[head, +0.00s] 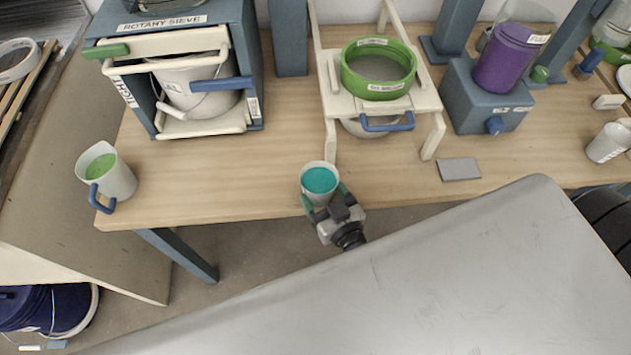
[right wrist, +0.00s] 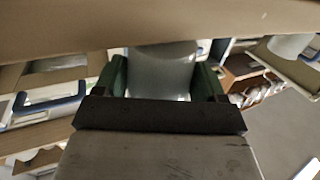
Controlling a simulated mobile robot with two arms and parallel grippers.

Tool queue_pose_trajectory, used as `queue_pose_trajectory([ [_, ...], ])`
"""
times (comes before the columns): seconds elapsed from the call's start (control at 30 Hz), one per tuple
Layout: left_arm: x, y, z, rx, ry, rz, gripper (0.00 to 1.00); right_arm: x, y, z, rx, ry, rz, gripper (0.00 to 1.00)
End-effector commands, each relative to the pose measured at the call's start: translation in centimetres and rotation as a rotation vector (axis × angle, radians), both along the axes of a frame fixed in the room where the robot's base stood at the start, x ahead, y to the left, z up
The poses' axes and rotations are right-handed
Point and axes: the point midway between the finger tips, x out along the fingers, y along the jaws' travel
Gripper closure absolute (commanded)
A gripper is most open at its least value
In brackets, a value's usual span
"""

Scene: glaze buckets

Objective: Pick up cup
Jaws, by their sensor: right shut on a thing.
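A white cup (head: 310,168) filled with teal glaze is at the front edge of the wooden table in the head view. My right gripper (head: 324,201) is shut on this cup from the front, with a finger on each side. The pale cup wall also shows between the green fingers in the right wrist view (right wrist: 162,72). The cup looks upright; I cannot tell whether its base touches the table. Another white cup (head: 121,182) with green glaze and a blue handle stands at the table's left end. My left gripper is not in view.
A rotary sieve (head: 165,22) holding a white bucket stands at the back left. A cream stand (head: 437,135) carries a green sieve (head: 378,91). A blue machine with a purple container (head: 508,60) is right of it. A grey tile (head: 459,169) lies on clear table.

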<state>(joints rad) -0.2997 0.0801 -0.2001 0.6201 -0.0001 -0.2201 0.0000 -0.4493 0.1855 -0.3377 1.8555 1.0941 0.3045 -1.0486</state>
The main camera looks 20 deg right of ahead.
Motion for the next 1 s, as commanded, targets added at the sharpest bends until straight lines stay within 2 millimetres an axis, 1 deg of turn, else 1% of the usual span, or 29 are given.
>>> queue_pose_trajectory([
  [0.1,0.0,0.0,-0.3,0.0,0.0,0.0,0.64,-1.6,-0.2,0.0,0.001,0.0,0.0,0.64],
  [0.5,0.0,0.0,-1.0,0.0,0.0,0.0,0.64,-6.1,-0.7,0.0,0.0,0.0,0.0,0.64],
  [0.7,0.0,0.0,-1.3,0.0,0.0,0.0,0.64,-7.9,-0.9,0.0,0.002,-0.001,0.0,0.64],
  [1.0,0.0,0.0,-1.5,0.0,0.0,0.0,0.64,-9.7,-1.1,0.0,0.001,-0.001,-0.001,0.64],
])
